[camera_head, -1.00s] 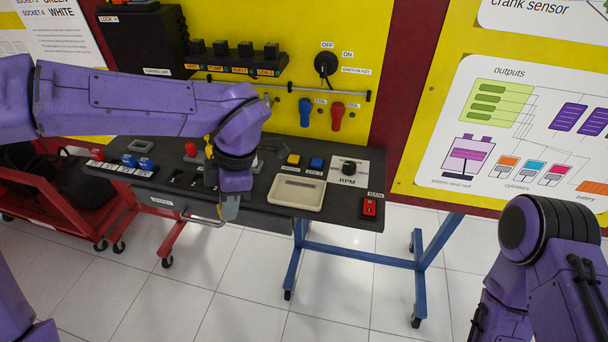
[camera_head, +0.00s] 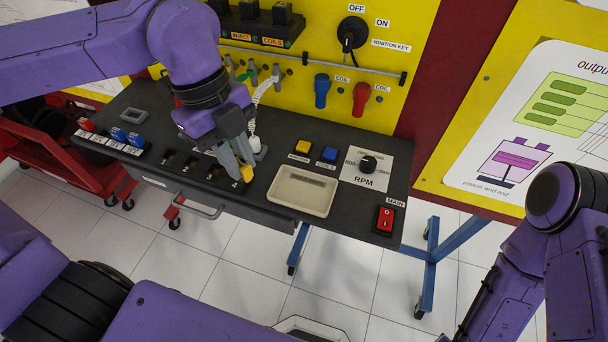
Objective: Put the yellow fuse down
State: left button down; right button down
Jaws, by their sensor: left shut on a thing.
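The yellow fuse (camera_head: 247,173) is small and sits between the fingertips of my left gripper (camera_head: 238,168). The gripper is shut on it and points down, just above or at the right end of the row of numbered black slots (camera_head: 205,170) on the dark bench top. I cannot tell whether the fuse touches the bench. The fingers hide part of the fuse. A beige tray (camera_head: 276,200) lies just right of the gripper. My right arm shows at the right edge, but its gripper is out of view.
A white plug (camera_head: 257,148) with a coiled cord is close behind the gripper. Yellow (camera_head: 303,147) and blue (camera_head: 328,154) buttons, the RPM knob (camera_head: 367,163) and a red main switch (camera_head: 384,219) are to the right. Blue fuses (camera_head: 134,139) stand at the left.

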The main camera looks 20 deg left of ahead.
pick_arm(q)
jog(key=w+d+f+p, duration=0.1)
jog(key=w+d+f, duration=0.2)
jog(key=f, duration=0.1)
jog(key=w+d+f, duration=0.4)
jog(key=shift+d+p, duration=0.2)
jog(key=shift+p, duration=0.2)
jog(key=x, duration=0.3)
jog(key=shift+w+a+f, duration=0.15)
jog(key=shift+w+f, duration=0.25)
jog(key=shift+f, duration=0.15)
jog(key=c, duration=1)
grip_release()
